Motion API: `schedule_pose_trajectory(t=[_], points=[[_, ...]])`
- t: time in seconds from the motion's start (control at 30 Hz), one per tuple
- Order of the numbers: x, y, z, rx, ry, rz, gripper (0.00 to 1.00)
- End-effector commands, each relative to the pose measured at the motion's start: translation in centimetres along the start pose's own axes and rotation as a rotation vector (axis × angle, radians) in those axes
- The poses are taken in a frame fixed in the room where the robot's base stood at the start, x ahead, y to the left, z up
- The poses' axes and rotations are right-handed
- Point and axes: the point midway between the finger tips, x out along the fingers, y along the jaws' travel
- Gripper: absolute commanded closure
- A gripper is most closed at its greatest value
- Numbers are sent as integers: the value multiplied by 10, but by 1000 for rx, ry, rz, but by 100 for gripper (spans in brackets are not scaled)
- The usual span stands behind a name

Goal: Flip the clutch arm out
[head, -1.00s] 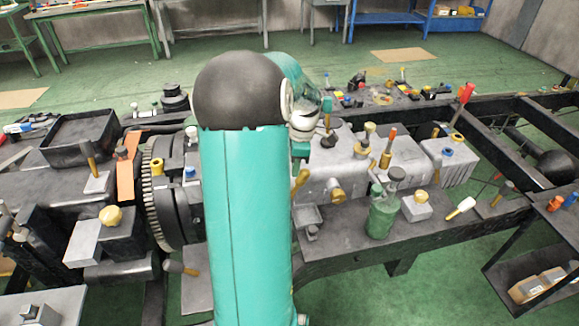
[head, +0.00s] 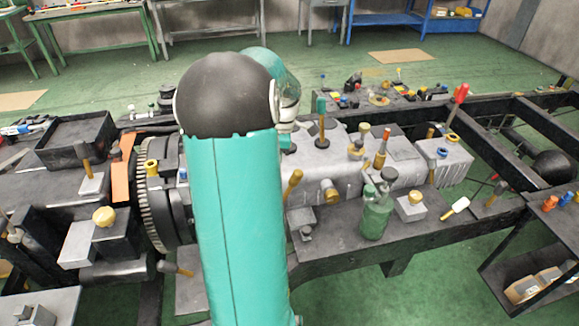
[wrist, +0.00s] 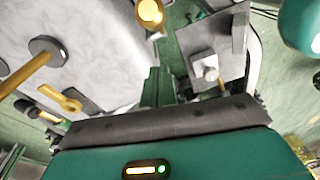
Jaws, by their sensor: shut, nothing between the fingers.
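I cannot tell for sure which part is the clutch arm. A brass-handled lever (head: 292,184) stands tilted just right of my teal arm in the head view, near the toothed flywheel (head: 152,212). In the wrist view, my gripper (wrist: 158,88) shows as dark green fingers, shut and empty, beside the pale housing. A brass rod with a dark round end (wrist: 46,52) is to their left, apart from them. A brass knob (wrist: 150,12) lies beyond the fingertips. In the head view, my arm hides the gripper and part of the flywheel's surroundings.
A grey plate with a small block (wrist: 206,68) lies right of the fingers. In the head view, a green canister (head: 376,215) and a brass-knobbed block (head: 410,206) stand on the frame's ledge. Dark chassis rails (head: 540,130) run right.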

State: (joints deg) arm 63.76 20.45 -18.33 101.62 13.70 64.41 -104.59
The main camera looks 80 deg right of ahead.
Motion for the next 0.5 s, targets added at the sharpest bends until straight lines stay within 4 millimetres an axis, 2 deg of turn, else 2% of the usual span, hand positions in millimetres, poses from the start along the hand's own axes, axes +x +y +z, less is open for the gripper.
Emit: schedule_pose_trajectory(t=[0.03,0.3,0.5], points=[[-12,1,2,3,0,7,100],[-65,3,1,1,0,6,100],[-86,3,2,0,2,4,100]])
